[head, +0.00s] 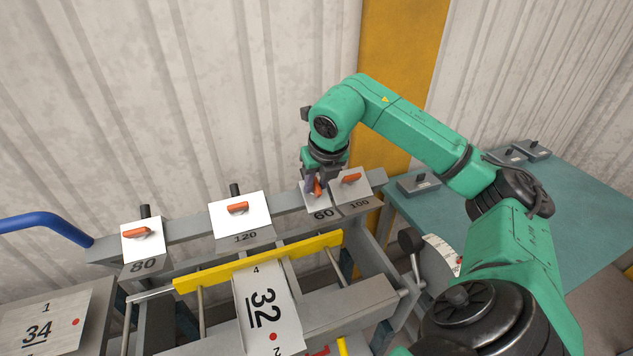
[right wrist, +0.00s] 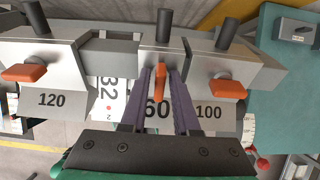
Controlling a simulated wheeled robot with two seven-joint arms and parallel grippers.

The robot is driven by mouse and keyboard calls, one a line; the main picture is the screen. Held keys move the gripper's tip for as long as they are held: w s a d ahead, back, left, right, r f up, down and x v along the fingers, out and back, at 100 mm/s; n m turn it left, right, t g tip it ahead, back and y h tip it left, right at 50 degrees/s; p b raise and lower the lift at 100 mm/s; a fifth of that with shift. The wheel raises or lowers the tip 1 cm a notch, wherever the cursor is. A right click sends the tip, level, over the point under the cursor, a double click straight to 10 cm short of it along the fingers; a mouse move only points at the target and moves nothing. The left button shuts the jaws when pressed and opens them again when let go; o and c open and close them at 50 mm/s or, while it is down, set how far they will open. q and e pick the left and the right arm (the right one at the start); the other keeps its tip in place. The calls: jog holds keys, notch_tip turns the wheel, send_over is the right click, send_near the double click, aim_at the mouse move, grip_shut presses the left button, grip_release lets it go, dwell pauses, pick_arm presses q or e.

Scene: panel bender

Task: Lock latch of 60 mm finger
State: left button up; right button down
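The 60 mm finger (head: 311,202) sits on the grey beam between the 120 and 100 fingers. Its orange latch (right wrist: 160,83) points along the finger, toward me, unlike the crosswise latches beside it. My right gripper (head: 321,184) is above the 60 finger. In the right wrist view my right gripper (right wrist: 160,79) has its two dark fingers on either side of the latch, with what looks like a narrow gap at each side. The fingers partly cover the number 60. My left gripper is not in view.
The 100 finger (head: 355,186) stands close on the right, and the 120 finger (head: 241,214) and 80 finger (head: 143,243) are on the left. Their latches lie crosswise. A yellow bar (head: 258,262) runs in front. A teal table (head: 580,195) with spare fingers stands at right.

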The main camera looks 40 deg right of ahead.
jog(key=m+b, duration=0.3)
jog(key=shift+d+f, duration=0.15)
jog(key=shift+f, duration=0.05)
jog(key=m+y+b, duration=0.1)
jog(key=m+b, duration=0.3)
jog(key=m, duration=0.1)
jog(key=shift+s+d+m+t, duration=0.1)
jog(key=shift+s+m+t, duration=0.05)
jog(key=shift+m+t, duration=0.25)
jog(key=m+b, duration=0.3)
jog(key=m, duration=0.1)
jog(key=shift+s+t, duration=0.1)
jog(key=shift+t, duration=0.3)
jog(key=m+b, duration=0.2)
jog(key=m, duration=0.2)
jog(key=shift+s+t, duration=0.1)
jog(key=shift+t, duration=0.2)
jog(key=shift+r+m, duration=0.1)
jog(key=shift+m, duration=0.3)
jog(key=c, duration=0.9)
grip_release()
